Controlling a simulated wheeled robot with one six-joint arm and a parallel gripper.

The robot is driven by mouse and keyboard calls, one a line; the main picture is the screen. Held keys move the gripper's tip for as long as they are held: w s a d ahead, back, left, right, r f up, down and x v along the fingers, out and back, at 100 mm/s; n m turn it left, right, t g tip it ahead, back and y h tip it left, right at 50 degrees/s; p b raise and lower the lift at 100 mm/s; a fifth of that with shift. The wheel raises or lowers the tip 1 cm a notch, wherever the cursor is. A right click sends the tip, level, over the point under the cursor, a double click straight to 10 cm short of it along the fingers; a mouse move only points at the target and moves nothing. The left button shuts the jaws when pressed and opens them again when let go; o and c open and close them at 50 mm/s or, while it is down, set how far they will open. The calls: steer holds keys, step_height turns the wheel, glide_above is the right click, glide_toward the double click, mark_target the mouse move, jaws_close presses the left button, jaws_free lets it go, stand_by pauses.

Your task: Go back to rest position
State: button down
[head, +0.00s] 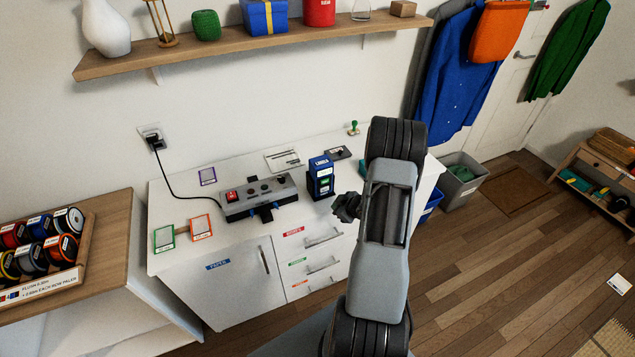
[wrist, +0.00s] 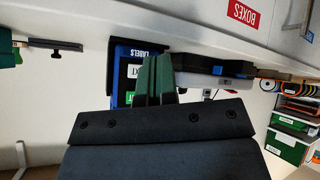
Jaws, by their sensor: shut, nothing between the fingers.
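My gripper (head: 347,207) is in front of the white cabinet's right part, to the right of the blue label printer (head: 320,177) in the head view. In the wrist view its dark green fingers (wrist: 155,78) are together with nothing between them. The blue label printer (wrist: 122,72) shows behind them, partly hidden. I cannot tell the exact gap between fingers and printer. My arm is raised in front of the cabinet and hides its right end.
A wall shelf (head: 250,42) holds a vase and boxes. A spool rack (head: 45,265) stands left. The wooden floor (head: 490,260) at right is largely open.

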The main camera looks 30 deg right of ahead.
steer(key=shift+f, duration=0.1)
steer(key=s+d+f+m+g+h, duration=0.2)
steer(key=s+d+m+g+h, duration=0.15)
steer(key=s, duration=0.25)
step_height(320, 180, up, 6)
steer(key=s+m+g, duration=0.3)
steer(key=g, duration=0.1)
steer(key=s+a+r+t+y, duration=0.1)
steer(key=s+a+r, duration=0.2)
steer(key=a+r, duration=1)
steer(key=s+a+r+t+y, duration=0.1)
steer(key=s+a+r+t, duration=0.1)
steer(key=a+r, duration=1.1)
steer(key=shift+s+a, duration=0.55)
steer(key=shift+s, duration=0.3)
steer(key=shift+r+n, duration=0.1)
steer(key=shift+n, duration=0.15)
